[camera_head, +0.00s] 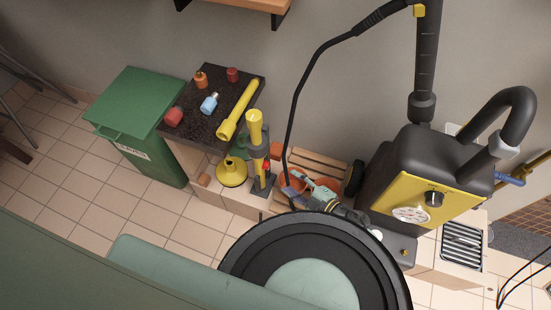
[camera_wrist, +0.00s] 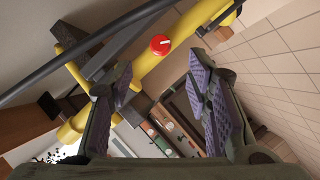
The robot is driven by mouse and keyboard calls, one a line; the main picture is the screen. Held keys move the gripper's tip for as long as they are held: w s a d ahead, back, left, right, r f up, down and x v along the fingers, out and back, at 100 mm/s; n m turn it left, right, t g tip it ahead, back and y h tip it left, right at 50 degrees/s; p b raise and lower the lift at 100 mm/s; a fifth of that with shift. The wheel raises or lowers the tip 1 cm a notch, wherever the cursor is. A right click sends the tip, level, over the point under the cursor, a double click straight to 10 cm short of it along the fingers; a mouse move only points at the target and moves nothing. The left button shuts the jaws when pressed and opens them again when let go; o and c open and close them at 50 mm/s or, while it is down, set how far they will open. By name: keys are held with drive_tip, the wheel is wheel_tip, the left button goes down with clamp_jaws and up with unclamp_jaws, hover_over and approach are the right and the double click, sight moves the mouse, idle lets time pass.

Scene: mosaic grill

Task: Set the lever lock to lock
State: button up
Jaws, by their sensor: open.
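A round red knob (camera_wrist: 160,45) with a white mark sits on a thick yellow tube (camera_wrist: 185,42) in the wrist view. It looks like the lever lock, but no lock lettering is legible. In the head view the same red part (camera_head: 266,166) shows small on the side of an upright yellow and grey stand (camera_head: 254,130). My gripper (camera_wrist: 162,75) is open, with purple-padded fingers apart and nothing between them. The knob appears beyond the gap between the fingertips, not touched. In the head view my gripper (camera_head: 292,190) is low, just right of the stand's base.
A black hose (camera_head: 291,130) hangs beside my gripper and also crosses the wrist view (camera_wrist: 80,50). A wooden crate (camera_head: 318,162) stands behind the gripper. A black and yellow machine (camera_head: 420,185) is to the right. A dark-topped cabinet (camera_head: 195,82) and a green bin (camera_head: 128,95) are left.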

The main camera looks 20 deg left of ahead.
sight(267, 165)
drive_tip(key=p+x, duration=0.2)
drive_tip(key=x, duration=0.8)
drive_tip(key=shift+a, duration=0.25)
drive_tip(key=shift+s, duration=0.1)
clamp_jaws()
